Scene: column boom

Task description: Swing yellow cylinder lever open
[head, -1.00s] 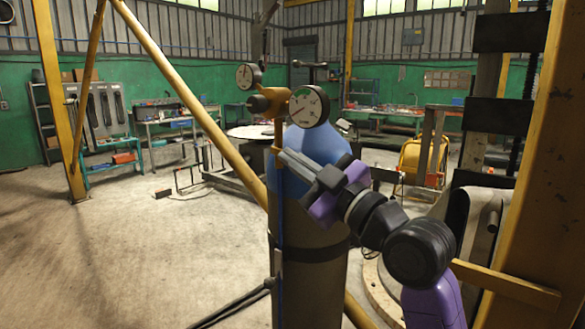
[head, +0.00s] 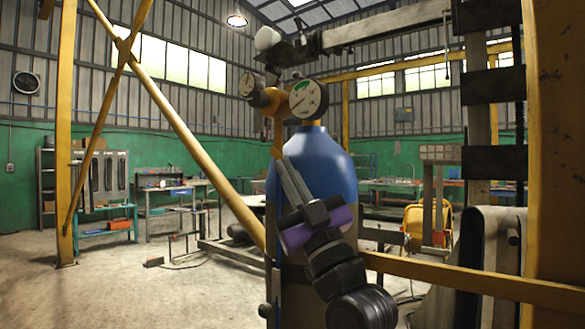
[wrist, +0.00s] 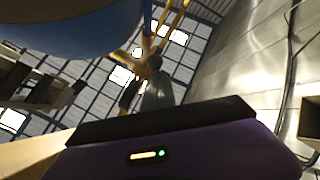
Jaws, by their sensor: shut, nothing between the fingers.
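A blue-topped gas cylinder (head: 340,175) stands upright in the middle of the head view. An orange-yellow valve body (head: 270,100) with two round gauges sits at its top. A narrow yellow lever (head: 277,138) hangs down from the valve on the left side. My gripper (head: 286,166) is shut and points up and left, with its tips just below the lever's lower end in the picture. I cannot tell whether they touch. In the wrist view, an orange-yellow part (wrist: 152,62) shows beyond my grey fingers (wrist: 157,92), with the blue cylinder (wrist: 90,25) at upper left.
A yellow diagonal brace (head: 190,140) runs behind the cylinder on the left. A yellow rail (head: 450,280) and a thick yellow post (head: 552,170) stand at the right. Open concrete floor (head: 110,285) lies at lower left. Workbenches stand far back.

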